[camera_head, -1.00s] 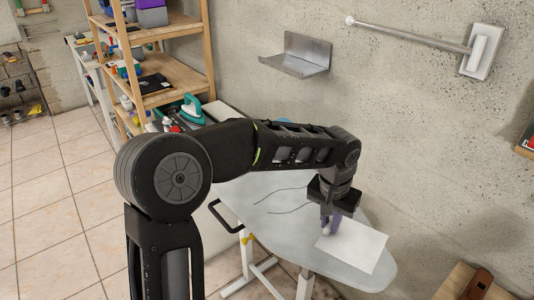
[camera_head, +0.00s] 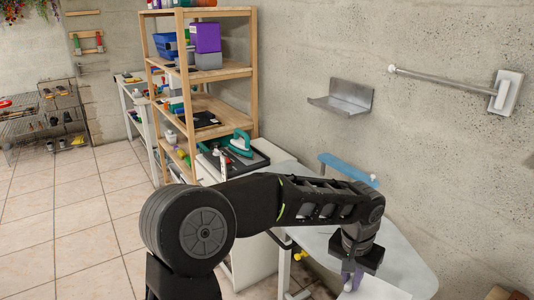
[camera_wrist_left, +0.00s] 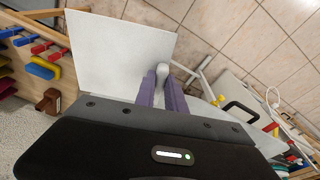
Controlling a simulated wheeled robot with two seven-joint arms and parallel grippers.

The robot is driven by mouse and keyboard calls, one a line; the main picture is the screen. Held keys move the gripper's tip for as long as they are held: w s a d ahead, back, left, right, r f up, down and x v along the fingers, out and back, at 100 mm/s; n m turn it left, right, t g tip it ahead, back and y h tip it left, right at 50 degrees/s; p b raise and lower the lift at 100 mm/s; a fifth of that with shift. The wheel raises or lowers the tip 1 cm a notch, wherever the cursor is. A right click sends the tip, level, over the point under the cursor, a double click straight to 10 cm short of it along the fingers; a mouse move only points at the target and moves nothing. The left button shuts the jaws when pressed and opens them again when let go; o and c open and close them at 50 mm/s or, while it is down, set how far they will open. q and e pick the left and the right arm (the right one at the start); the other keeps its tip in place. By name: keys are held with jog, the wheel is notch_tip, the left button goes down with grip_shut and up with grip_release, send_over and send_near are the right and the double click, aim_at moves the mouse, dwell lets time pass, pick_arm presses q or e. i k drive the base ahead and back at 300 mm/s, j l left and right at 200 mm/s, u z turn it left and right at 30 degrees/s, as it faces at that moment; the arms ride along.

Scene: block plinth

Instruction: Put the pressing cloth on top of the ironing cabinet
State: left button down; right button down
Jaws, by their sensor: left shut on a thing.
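The pressing cloth is a flat white sheet, seen at the bottom edge in the head view (camera_head: 378,288) and large in the left wrist view (camera_wrist_left: 118,52). My left gripper (camera_head: 350,280) is shut on the cloth near its edge, with purple fingers, over the pale ironing board (camera_head: 410,262). I cannot tell whether the cloth touches the board. A light-grey rounded piece shows at the fingertips in the wrist view. The white ironing cabinet (camera_head: 262,158) stands at the board's far end, partly behind my arm. A black tray with a teal iron (camera_head: 240,146) is on its top. My right gripper is not in view.
A wooden shelf (camera_head: 225,72) with bins stands behind the cabinet. A blue padded board (camera_head: 345,167) is near the wall. A metal wall holder (camera_head: 342,98) and rail (camera_head: 440,78) are above. Tiled floor (camera_head: 90,225) is open at left.

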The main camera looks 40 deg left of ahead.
aim_at(272, 149)
jog(key=j+z, duration=0.1)
jog(key=z, duration=1.4)
jog(key=k+j, duration=0.15)
jog(key=j, duration=0.55)
jog(key=k+j, duration=0.15)
jog(key=j, duration=0.55)
jog(key=k+j, duration=0.15)
jog(key=j, duration=0.5)
jog(key=k+j, duration=0.15)
jog(key=j, duration=0.55)
jog(key=k+j, duration=0.15)
jog(key=j, duration=0.55)
jog(key=k+j, duration=0.15)
jog(key=j, duration=0.55)
jog(key=k+j, duration=0.15)
jog(key=j, duration=0.5)
jog(key=k+j, duration=0.2)
jog(key=j, duration=0.5)
